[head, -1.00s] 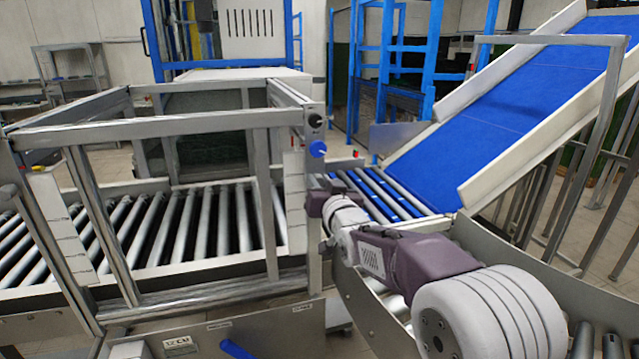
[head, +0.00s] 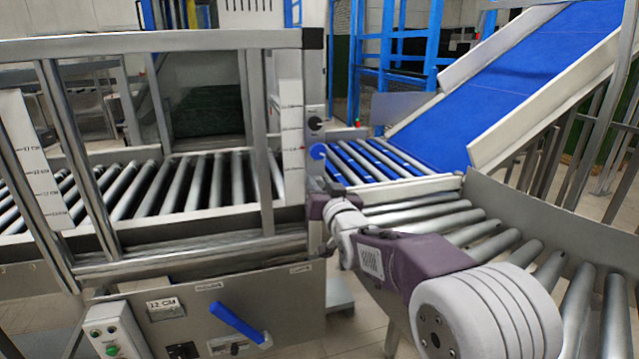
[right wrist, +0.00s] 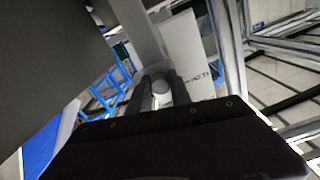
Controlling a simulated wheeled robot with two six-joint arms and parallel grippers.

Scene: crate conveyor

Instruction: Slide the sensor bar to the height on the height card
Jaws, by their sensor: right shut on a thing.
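The height card (head: 166,308) on the front panel reads 12 CM. A grey end piece with a black knob (head: 315,123) and a blue knob (head: 318,151) sits at the right post, beside the white scale (head: 291,125); it appears to belong to the sensor bar, whose length I cannot make out. My right gripper (head: 316,202) is at the post just below the blue knob. In the right wrist view its fingers (right wrist: 163,95) are shut on a pale round grip (right wrist: 161,87). The head view hides this grip. My left gripper is out of view.
A second scale (head: 38,165) stands on the left post. The metal frame (head: 150,42) spans the roller conveyor (head: 180,190). A blue lever (head: 237,322) and a green-button box (head: 115,335) are low in front. A blue belt (head: 510,85) slopes up at right.

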